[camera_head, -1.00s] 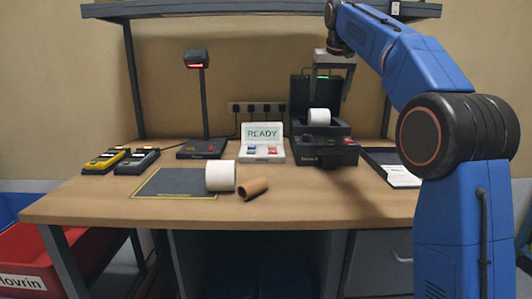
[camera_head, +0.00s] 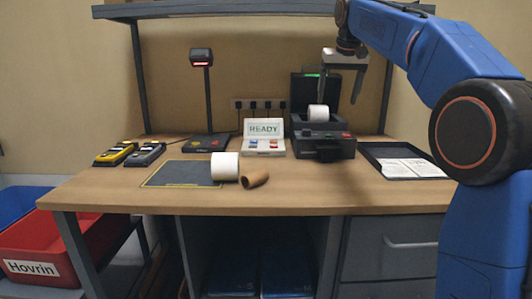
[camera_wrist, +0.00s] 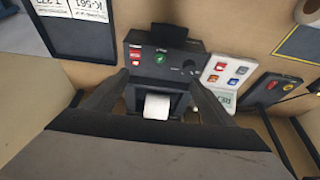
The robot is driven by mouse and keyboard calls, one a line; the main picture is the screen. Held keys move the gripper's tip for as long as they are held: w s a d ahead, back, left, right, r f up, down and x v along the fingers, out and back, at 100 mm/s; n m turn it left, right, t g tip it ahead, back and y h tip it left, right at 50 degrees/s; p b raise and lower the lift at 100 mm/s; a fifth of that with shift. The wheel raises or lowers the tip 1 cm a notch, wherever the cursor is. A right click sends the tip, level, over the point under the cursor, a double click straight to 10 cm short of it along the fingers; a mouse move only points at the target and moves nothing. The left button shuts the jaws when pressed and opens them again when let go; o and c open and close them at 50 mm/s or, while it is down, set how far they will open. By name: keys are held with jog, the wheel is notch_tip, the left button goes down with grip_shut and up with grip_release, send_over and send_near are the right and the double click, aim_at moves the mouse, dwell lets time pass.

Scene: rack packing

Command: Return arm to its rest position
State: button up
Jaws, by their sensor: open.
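My gripper (camera_head: 341,96) is open and empty. It hangs above the label printer (camera_head: 325,147), slightly to its right, with its fingers pointing down. In the wrist view my gripper (camera_wrist: 158,92) has its fingers spread on either side of the printer (camera_wrist: 160,55). The printer's lid is up, and a white roll (camera_head: 318,113) sits in it. That roll also shows between the fingers in the wrist view (camera_wrist: 157,106). My blue arm reaches in from the right.
A READY display (camera_head: 264,137), scanner stand (camera_head: 203,145), two handheld devices (camera_head: 130,154) and a black tray (camera_head: 402,160) line the bench (camera_head: 310,195). A shelf (camera_head: 250,11) crosses overhead.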

jog(key=s+d+f, duration=0.1)
jog(key=s+f, duration=0.1)
jog(key=s, duration=0.5)
jog(key=s+d+f, duration=0.2)
jog(key=s+f, duration=0.1)
jog(key=s, duration=0.4)
jog(key=s+d+f, duration=0.2)
jog(key=s+f, duration=2.9)
jog(key=s, duration=0.2)
jog(key=shift+s+d, duration=0.25)
jog(key=shift+d, duration=0.15)
